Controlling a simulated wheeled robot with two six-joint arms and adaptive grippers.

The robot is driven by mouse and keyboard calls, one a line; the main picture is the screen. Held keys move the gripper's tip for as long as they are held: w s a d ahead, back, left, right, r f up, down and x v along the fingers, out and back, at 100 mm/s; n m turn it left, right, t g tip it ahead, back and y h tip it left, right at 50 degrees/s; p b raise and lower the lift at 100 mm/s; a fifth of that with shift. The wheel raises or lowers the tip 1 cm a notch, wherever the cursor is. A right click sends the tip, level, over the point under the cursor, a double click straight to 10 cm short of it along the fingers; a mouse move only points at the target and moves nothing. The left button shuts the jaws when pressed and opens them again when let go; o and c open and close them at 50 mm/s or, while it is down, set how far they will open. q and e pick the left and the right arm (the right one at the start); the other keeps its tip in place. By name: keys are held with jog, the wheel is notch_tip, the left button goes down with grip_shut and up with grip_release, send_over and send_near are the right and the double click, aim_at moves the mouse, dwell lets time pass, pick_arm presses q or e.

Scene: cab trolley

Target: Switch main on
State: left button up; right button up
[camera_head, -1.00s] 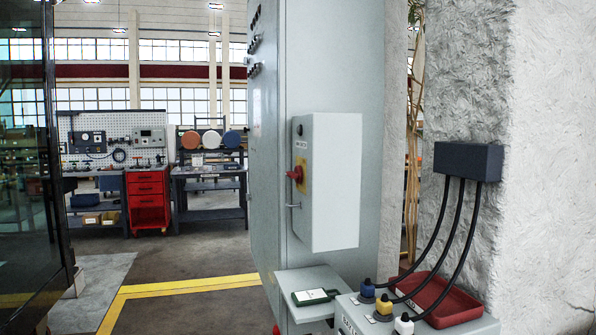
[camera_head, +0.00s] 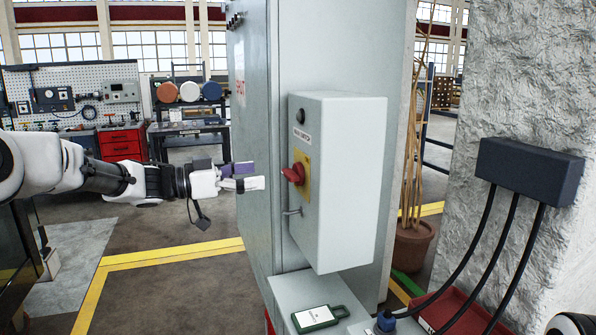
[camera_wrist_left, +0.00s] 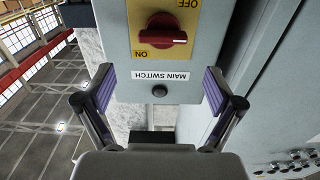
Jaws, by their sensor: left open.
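The main switch is a red rotary knob (camera_head: 293,174) on a yellow plate (camera_head: 304,187), on the narrow face of a grey box fixed to the tall cabinet. In the left wrist view the red knob (camera_wrist_left: 164,30) lies crosswise below "OFF" and above "ON", with its white mark at the right end. The label "MAIN SWITCH" (camera_wrist_left: 163,77) also shows there, upside down. My left gripper (camera_head: 252,176) is open and empty, left of the knob and apart from it. In the left wrist view its purple-padded fingers (camera_wrist_left: 155,90) frame the label, with the knob beyond them. My right gripper is not in view.
The switch box (camera_head: 350,185) juts out from the cabinet (camera_head: 345,50). A metal hasp (camera_head: 291,212) sticks out below the knob. A ledge with a green-framed card (camera_head: 313,318) is underneath. A dark junction box (camera_head: 530,170) with black cables is at the right. Floor at left is open.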

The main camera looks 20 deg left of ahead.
aim_at(285, 173)
pick_arm(q)
jog(key=x, duration=0.5)
jog(key=p+x, duration=0.1)
jog(key=x, duration=0.1)
jog(key=shift+w+f, duration=0.4)
jog(key=shift+w, duration=0.15)
jog(key=shift+s+d+r, duration=0.2)
jog(key=shift+d, duration=0.25)
jog(key=shift+w+a+f, duration=0.1)
jog(key=shift+c, duration=0.6)
jog(key=shift+w, duration=0.1)
jog(key=c, duration=1)
